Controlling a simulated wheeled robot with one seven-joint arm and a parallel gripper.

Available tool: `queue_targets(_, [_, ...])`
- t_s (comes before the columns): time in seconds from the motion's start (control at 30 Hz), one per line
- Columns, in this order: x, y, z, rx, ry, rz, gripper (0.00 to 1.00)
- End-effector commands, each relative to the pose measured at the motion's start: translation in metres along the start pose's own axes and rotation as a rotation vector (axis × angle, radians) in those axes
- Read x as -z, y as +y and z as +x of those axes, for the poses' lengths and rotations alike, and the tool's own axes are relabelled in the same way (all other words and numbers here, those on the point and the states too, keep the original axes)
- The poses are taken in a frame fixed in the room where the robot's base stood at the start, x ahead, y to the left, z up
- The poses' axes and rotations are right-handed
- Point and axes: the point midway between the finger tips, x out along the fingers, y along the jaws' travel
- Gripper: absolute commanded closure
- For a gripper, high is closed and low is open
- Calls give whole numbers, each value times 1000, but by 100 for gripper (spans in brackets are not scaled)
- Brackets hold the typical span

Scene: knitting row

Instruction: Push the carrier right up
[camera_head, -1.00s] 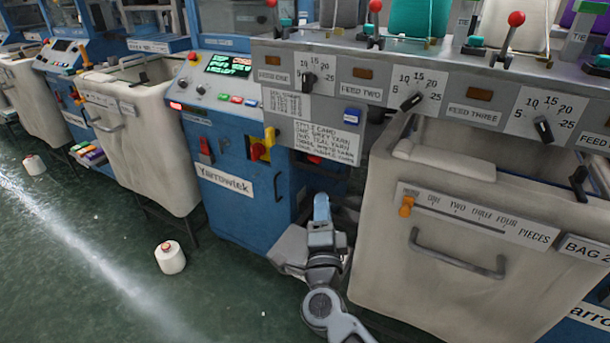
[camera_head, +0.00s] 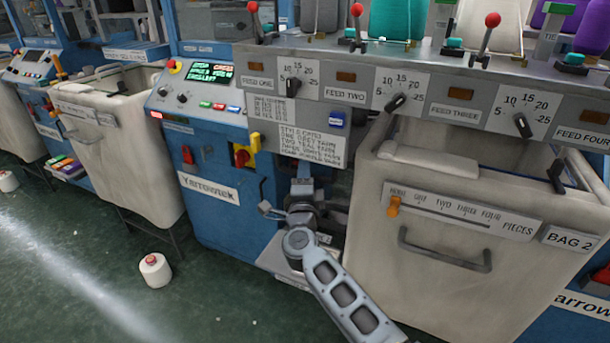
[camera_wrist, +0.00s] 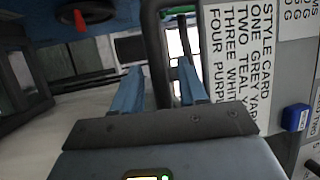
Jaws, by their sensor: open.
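No part is labelled as the carrier, and I cannot tell which it is. My gripper (camera_head: 301,180) is at the blue machine front, just below the style card (camera_head: 312,146), left of the bin marked BAG 2. In the wrist view my gripper (camera_wrist: 160,88) is open, its two blue fingers apart. A dark bar (camera_wrist: 157,50) runs near and between the fingertips; I cannot tell whether they touch it. A bright gap shows beyond it. The style card (camera_wrist: 238,50) is right of the fingers. The recess behind my gripper is mostly hidden in the head view.
The grey feed panel (camera_head: 345,92) with dials overhangs my gripper. The BAG 2 bin (camera_head: 440,285) stands close on the right. A yellow-and-red switch (camera_head: 243,155) is just left. Another bin (camera_head: 135,165) stands further left. A white cone (camera_head: 155,270) stands on the green floor.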

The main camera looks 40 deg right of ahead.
Motion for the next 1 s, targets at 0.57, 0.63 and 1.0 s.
queue_targets(0.57, [0, 0, 0, 0, -1, 0, 90])
queue_targets(0.63, [0, 0, 0, 0, -1, 0, 97])
queue_targets(1.0, [0, 1, 0, -1, -1, 0, 100])
